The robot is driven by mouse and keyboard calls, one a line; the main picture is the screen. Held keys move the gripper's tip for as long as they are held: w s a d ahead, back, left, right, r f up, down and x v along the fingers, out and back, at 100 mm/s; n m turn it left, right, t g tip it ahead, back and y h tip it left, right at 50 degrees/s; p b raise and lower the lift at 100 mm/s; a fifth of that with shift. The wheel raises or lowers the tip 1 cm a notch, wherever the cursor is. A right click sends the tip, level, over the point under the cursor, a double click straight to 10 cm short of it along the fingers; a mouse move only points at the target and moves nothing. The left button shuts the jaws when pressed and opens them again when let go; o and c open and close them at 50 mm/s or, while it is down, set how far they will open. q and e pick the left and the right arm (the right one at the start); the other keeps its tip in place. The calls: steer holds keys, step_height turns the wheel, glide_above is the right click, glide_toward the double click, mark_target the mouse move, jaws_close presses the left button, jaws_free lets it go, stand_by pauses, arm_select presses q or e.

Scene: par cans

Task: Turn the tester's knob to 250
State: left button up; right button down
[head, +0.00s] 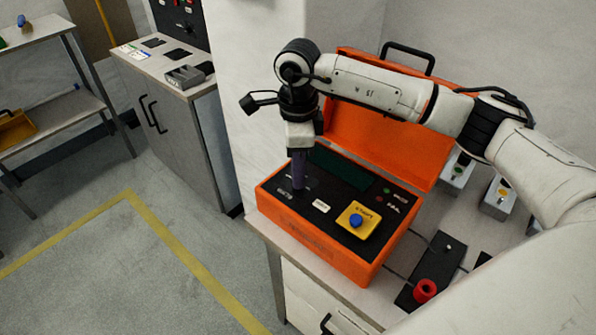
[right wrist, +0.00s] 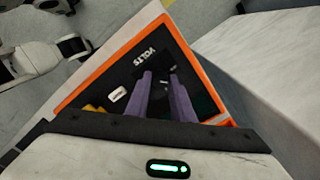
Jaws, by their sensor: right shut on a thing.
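The tester (head: 312,237) is an orange case with a black panel, its lid (head: 365,137) standing open. A dark green window, small labels and a yellow block with a blue button (head: 356,220) are on the panel. My right gripper (head: 299,182) points down at the panel's left part, its purple fingers close together. In the right wrist view the fingers (right wrist: 161,78) reach the panel near the word VOLTS (right wrist: 145,57). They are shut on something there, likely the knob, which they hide. I cannot read the scale or the knob's setting. My left gripper is not seen in the head view.
The tester stands on a light bench (head: 262,228) beside a wall. A black plate with a red ring (head: 425,290) and small boxes with buttons (head: 498,198) are at the right. A grey cabinet (head: 172,125) stands at the back left. The floor at left is clear.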

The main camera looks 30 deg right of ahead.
steer(key=m, duration=0.4)
steer(key=shift+m+b, duration=0.3)
steer(key=shift+b, duration=0.05)
steer(key=shift+r+m, duration=0.1)
steer(key=shift+m, duration=1.9)
steer(key=c, duration=1.5)
jaws_free()
steer(key=shift+c, duration=0.2)
step_height(320, 180, up, 10)
steer(key=b, duration=0.1)
steer(key=shift+r, duration=0.15)
